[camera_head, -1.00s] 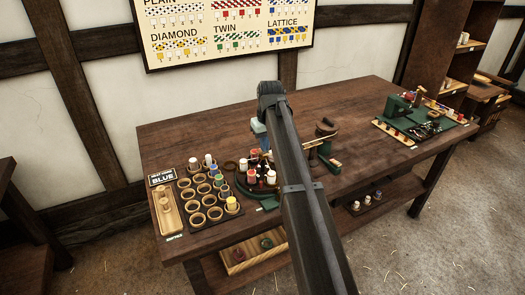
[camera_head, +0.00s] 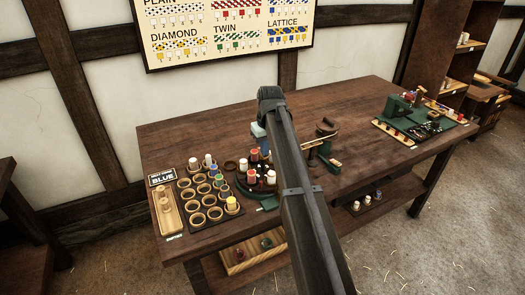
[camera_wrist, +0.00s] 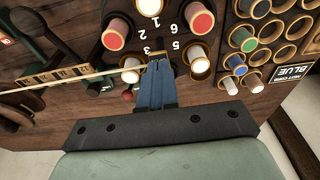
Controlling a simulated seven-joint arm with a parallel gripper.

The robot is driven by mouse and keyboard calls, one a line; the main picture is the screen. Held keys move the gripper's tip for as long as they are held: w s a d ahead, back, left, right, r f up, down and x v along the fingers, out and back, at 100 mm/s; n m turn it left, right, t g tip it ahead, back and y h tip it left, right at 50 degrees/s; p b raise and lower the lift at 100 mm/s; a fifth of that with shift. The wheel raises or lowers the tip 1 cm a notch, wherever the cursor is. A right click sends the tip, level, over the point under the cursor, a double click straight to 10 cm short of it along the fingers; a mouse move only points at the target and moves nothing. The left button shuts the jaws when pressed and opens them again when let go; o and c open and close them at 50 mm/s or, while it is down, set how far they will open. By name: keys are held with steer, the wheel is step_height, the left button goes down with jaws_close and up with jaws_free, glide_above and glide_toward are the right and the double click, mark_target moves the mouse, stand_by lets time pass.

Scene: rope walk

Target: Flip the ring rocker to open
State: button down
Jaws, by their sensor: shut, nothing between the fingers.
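A dark round ring with printed numbers and upright spools stands at the front middle of the bench in the head view (camera_head: 243,190). It also fills the upper middle of the wrist view (camera_wrist: 176,20). A small dark and brass-coloured part (camera_wrist: 160,53) sits at its edge, right at my fingertips; it may be the rocker, but I cannot tell for sure or see which way it is tipped. My gripper (camera_wrist: 158,64) has its blue fingers together and empty, pointing at this part. I cannot tell whether they touch. In the head view my arm hides part of the ring.
Red-topped (camera_wrist: 201,22) and white-topped (camera_wrist: 200,64) spools stand close around my fingers. A thin pale rod or cord (camera_wrist: 80,74) runs left of them. A rack of round cups (camera_head: 203,192) stands left of the ring. The back of the bench (camera_head: 195,130) is clear.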

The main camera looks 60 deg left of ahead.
steer(key=shift+r, duration=0.1)
step_height(320, 180, up, 8)
stand_by(1.1)
stand_by(0.4)
